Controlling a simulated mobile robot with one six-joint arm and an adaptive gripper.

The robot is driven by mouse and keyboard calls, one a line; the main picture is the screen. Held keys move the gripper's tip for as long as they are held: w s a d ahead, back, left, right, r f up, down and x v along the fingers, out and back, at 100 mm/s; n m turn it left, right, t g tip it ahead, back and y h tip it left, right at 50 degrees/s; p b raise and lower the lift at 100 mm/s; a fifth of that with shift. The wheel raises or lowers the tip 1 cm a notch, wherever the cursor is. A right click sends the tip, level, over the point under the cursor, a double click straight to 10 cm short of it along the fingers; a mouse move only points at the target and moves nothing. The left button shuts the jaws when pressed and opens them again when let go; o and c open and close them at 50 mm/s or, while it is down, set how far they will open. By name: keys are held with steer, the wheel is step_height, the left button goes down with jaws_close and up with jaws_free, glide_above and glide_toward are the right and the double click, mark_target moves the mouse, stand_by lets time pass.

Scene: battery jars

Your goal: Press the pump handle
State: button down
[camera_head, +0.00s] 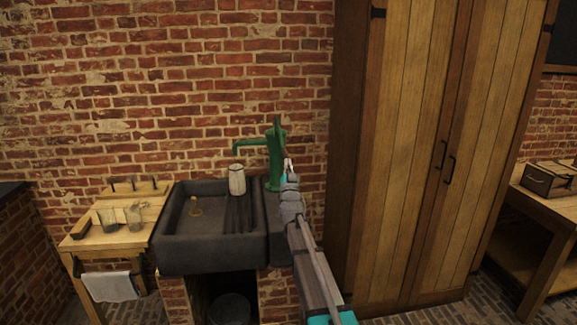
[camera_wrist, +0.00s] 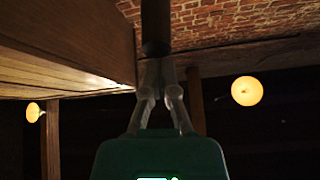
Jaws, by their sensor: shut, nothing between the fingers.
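The green pump (camera_head: 274,160) stands at the back right of the dark stone sink, its spout pointing left. Its handle is hard to make out in the head view, partly behind my arm. My gripper (camera_head: 288,163) is beside the pump's right side, at the end of my raised arm. In the wrist view my gripper's fingers (camera_wrist: 160,72) are together and empty. A dark rod (camera_wrist: 155,22), which looks like the pump handle, runs down from the top edge to the fingertips. I cannot tell whether they touch.
A pale jar (camera_head: 237,180) stands near the spout on the sink (camera_head: 212,254). A wooden side table (camera_head: 92,240) with glass jars (camera_head: 133,216) is at left. A tall wooden cabinet (camera_head: 400,150) stands close on the right. The brick wall is behind.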

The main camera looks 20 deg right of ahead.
steer(key=f+b, duration=0.3)
steer(key=shift+w+d+f, duration=0.1)
steer(key=shift+w+f, duration=0.05)
steer(key=shift+w, duration=0.05)
steer(key=shift+r, duration=0.2)
stand_by(0.6)
steer(key=shift+s+r+p, duration=1.2)
steer(key=shift+r+p, duration=0.6)
steer(key=shift+p, duration=0.35)
steer(key=s+a+f+b, duration=0.1)
steer(key=s+f+b, duration=0.5)
steer(key=f+b, duration=0.1)
steer(key=shift+s+f+b, duration=0.25)
steer(key=shift+s+b, duration=0.05)
steer(key=shift+a+r, duration=0.1)
